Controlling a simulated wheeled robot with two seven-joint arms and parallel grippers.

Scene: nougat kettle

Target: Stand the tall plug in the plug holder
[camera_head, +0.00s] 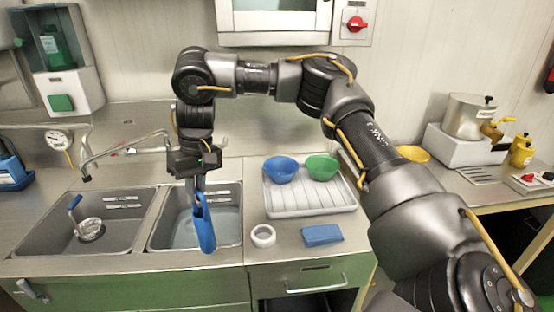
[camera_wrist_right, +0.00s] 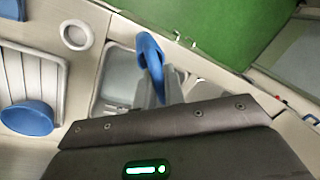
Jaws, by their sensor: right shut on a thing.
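My right gripper (camera_head: 196,190) points down over the front of the right sink basin (camera_head: 222,215). It is shut on a long blue piece (camera_head: 204,228), which I take to be the tall plug. The plug hangs below the fingers, slightly tilted, clear of the counter. In the right wrist view its blue end (camera_wrist_right: 150,50) shows a rounded opening just beyond the fingers (camera_wrist_right: 160,85). A white ring (camera_head: 263,236), likely the plug holder, lies on the counter right of the basin; it also shows in the right wrist view (camera_wrist_right: 76,35). My left gripper is not in view.
A blue cloth (camera_head: 321,235) lies right of the ring. Behind them a white draining tray (camera_head: 308,203) holds a blue bowl (camera_head: 281,169) and a green bowl (camera_head: 322,167). A strainer (camera_head: 90,229) sits in the left basin. A faucet (camera_head: 125,148) reaches over the sinks.

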